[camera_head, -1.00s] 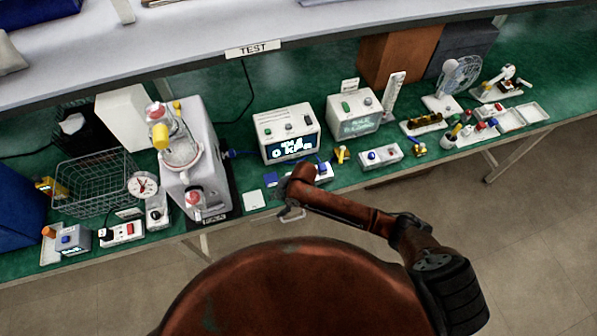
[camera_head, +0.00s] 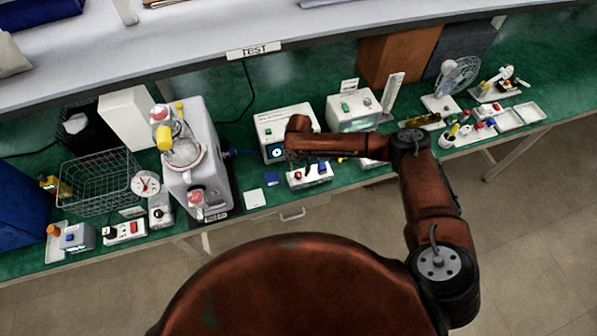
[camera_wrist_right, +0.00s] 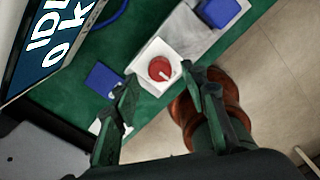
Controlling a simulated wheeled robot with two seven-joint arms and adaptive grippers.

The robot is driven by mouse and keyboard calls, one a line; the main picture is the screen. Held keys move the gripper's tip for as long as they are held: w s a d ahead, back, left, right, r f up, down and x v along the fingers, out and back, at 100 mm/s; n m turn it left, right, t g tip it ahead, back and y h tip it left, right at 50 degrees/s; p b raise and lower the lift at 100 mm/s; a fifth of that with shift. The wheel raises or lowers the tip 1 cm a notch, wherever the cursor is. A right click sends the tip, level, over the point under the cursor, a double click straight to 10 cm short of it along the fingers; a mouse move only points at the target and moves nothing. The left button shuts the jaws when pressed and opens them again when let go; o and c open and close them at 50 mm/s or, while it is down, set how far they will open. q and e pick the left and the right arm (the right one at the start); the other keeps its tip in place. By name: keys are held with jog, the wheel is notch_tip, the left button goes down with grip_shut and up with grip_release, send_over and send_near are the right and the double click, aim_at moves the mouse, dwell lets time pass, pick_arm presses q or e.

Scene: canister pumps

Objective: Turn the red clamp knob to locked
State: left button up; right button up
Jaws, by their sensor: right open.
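The red clamp knob (camera_wrist_right: 160,69) sits on a white square plate at one end of a grey-and-white fixture (camera_wrist_right: 190,35). A small white mark on the knob points to the lower right in the wrist view. In the head view the fixture (camera_head: 322,176) lies near the bench's front edge, and the red knob (camera_head: 297,175) is small at its left end. My right gripper (camera_wrist_right: 158,82) is open and empty, with its fingertips on either side of the knob in the wrist view. I cannot tell whether they touch it. My left gripper is out of view.
A blue part (camera_wrist_right: 218,10) sits at the fixture's other end. A blue square (camera_wrist_right: 103,79) lies on the green bench beside it. A white box with a display (camera_head: 273,127) stands behind. A large pump machine (camera_head: 201,145) stands to the left. Floor lies beyond the front edge.

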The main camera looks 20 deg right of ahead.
aim_at(298, 175)
jog(key=shift+f, duration=1.5)
grip_shut()
